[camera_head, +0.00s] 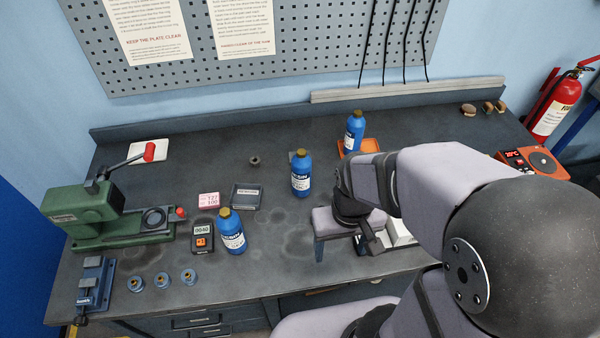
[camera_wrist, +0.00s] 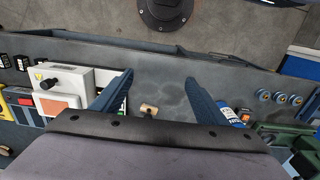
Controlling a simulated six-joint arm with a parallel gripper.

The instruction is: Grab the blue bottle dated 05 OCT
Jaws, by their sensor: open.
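Three blue bottles with brown caps and white labels stand upright in the head view: one at the front left (camera_head: 230,234), one in the middle (camera_head: 301,175), and one at the back (camera_head: 354,133) by an orange tray (camera_head: 369,146). The date on each label is too small to read. My gripper (camera_head: 345,248) is open and empty, to the right of the front-left and middle bottles. In the wrist view its two fingers (camera_wrist: 160,80) are spread wide with bare bench between the tips. A blue bottle (camera_wrist: 228,112) shows partly behind the right finger.
A black meter (camera_head: 202,236), a pink block (camera_head: 209,200) and a grey tray (camera_head: 246,196) stand near the front-left bottle. A green press (camera_head: 95,215) is at the left. A white device (camera_wrist: 72,88) lies left of my fingers in the wrist view.

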